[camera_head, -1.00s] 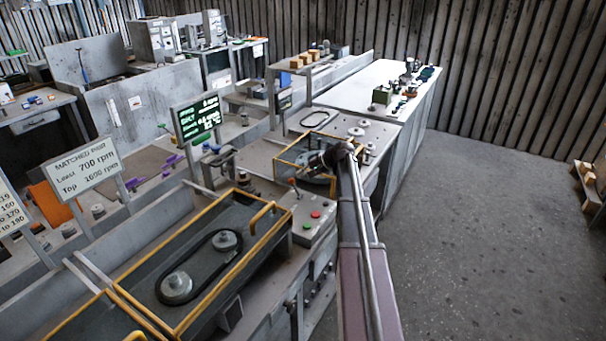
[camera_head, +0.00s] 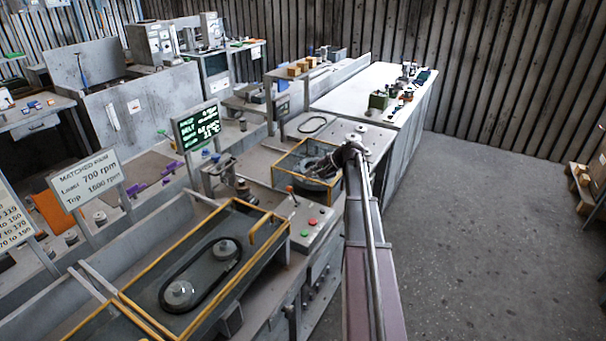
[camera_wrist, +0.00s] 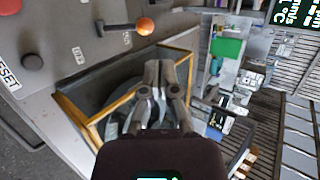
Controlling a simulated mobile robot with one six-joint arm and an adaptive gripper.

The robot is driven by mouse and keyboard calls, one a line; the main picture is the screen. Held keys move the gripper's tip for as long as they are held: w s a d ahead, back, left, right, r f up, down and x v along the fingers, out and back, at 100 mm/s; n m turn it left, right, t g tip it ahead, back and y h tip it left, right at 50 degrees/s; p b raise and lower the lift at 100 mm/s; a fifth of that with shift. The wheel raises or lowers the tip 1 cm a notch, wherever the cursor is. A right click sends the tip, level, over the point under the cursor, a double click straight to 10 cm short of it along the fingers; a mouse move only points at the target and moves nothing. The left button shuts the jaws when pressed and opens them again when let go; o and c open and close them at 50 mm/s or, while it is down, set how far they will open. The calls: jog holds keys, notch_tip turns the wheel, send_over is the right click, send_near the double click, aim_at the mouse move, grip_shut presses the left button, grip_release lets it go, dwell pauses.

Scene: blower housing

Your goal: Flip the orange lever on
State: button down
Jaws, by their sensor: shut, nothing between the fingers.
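The orange lever (camera_wrist: 145,26) shows in the wrist view as an orange ball on a grey stem. The stem runs left to its mount on a grey control panel (camera_wrist: 95,65). In the head view the lever (camera_head: 291,189) is a small orange knob on the panel beside the yellow-framed belt bay. My gripper (camera_wrist: 162,68) is shut and empty, with its fingertips below and slightly right of the ball in the wrist picture. I see a gap between the fingertips and the ball. In the head view my gripper (camera_head: 318,168) is over a second yellow-framed bay, partly hidden by my arm.
The yellow frame (camera_wrist: 115,105) lies close beneath my fingers. A green-text display (camera_head: 197,127) stands behind the bench. The floor (camera_head: 480,220) at right is open.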

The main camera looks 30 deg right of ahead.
jog(key=r+p+v, duration=0.1)
jog(key=p+v, duration=0.4)
jog(key=v, duration=0.2)
jog(key=shift+w+r, duration=0.15)
jog(key=shift+r, duration=0.1)
jog(key=shift+f, duration=0.1)
dwell(0.5)
